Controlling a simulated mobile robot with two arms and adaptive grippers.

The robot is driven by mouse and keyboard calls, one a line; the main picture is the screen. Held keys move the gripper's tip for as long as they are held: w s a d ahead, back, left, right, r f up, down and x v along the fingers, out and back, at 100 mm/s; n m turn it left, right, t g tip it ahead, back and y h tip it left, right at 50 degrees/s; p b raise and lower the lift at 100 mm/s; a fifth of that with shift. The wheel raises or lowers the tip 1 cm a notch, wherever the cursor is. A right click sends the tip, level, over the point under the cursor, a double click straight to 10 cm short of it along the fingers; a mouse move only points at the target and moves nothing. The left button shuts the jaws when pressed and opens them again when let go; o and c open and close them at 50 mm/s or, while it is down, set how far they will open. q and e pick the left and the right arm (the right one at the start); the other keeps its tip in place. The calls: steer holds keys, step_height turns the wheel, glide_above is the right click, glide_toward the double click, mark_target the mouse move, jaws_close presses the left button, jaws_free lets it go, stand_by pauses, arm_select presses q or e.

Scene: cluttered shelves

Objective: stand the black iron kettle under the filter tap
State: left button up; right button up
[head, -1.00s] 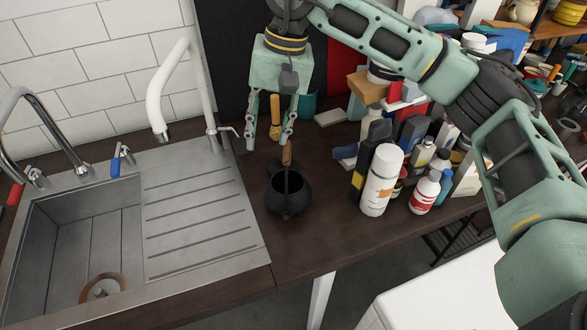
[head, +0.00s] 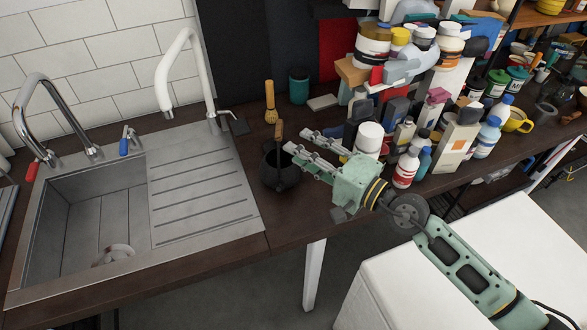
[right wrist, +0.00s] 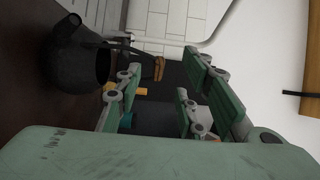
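The black iron kettle (head: 283,170) stands upright on the dark counter just right of the steel drainboard, its wooden handle grip (head: 278,129) raised. My right gripper (head: 298,141) is open and empty, reaching in from the right with its fingers close to the kettle's handle. In the right wrist view the kettle (right wrist: 78,62) is at the left and its wooden grip (right wrist: 158,68) shows in the gap between the fingers, beyond them. A white tap (head: 163,88) arches over the drainboard; a chrome tap (head: 38,128) stands over the basin. No label tells which is the filter tap. My left gripper is out of view.
The ribbed drainboard (head: 195,195) is bare below the white tap. A wooden whisk-like tool (head: 270,103) and a teal cup (head: 299,87) stand behind the kettle. Bottles and boxes crowd the counter to its right, including a red-and-white bottle (head: 405,171).

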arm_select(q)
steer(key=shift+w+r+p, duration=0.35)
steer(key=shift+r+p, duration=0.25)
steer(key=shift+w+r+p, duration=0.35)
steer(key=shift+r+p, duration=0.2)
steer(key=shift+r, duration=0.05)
arm_select(e)
steer(key=w+d+x, duration=0.1)
steer(key=x, duration=0.7)
steer(key=shift+w+d+t, duration=0.15)
steer(key=shift+t, duration=0.15)
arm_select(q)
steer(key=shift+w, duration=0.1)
arm_select(e)
steer(key=shift+c, duration=0.4)
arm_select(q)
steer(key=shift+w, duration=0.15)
arm_select(e)
steer(key=shift+f, duration=0.1)
jaws_close()
